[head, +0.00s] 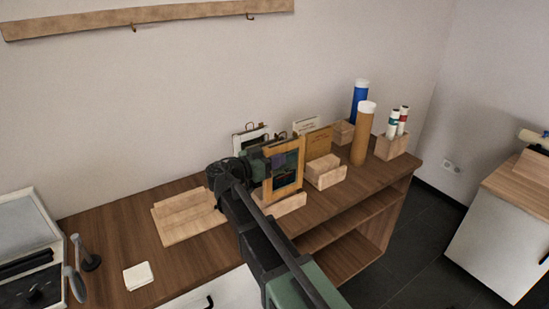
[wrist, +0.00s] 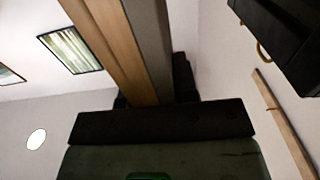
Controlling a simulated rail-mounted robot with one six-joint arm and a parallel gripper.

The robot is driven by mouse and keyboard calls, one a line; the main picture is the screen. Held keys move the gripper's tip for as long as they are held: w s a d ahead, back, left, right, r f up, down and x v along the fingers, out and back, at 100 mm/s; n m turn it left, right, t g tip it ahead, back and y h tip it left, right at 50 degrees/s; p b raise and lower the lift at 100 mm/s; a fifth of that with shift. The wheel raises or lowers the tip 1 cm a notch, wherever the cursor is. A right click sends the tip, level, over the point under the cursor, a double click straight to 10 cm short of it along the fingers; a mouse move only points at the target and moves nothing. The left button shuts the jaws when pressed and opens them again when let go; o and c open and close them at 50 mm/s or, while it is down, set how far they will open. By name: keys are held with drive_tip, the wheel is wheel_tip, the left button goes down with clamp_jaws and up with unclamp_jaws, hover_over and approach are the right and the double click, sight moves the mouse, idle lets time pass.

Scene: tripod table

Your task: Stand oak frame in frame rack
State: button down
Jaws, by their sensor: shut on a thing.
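The oak frame (head: 284,167), with a dark picture in it, stands upright in the head view, and its wooden edge (wrist: 112,45) fills the middle of the wrist view. My gripper (head: 256,163) is shut on its left side, partly hidden by my arm; the dark jaws (wrist: 155,98) show at either side of the edge in the wrist view. A light wooden rack (head: 291,205) lies directly below the frame. The frame's lower edge meets it in the picture; I cannot tell whether it is seated or just above.
Another light wooden holder (head: 327,174) stands just right of the frame. Behind are a white-faced frame (head: 248,138), a brown board (head: 319,141) and an orange-brown tube (head: 363,135). A stepped wooden piece (head: 187,217) lies left. Bare tabletop (head: 120,230) shows further left.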

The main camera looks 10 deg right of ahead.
drive_tip(key=shift+f+b, duration=2.3)
drive_tip(key=c, duration=0.8)
unclamp_jaws()
drive_tip(key=v, duration=1)
drive_tip(key=shift+a, duration=0.4)
drive_tip(key=shift+s+r, duration=0.1)
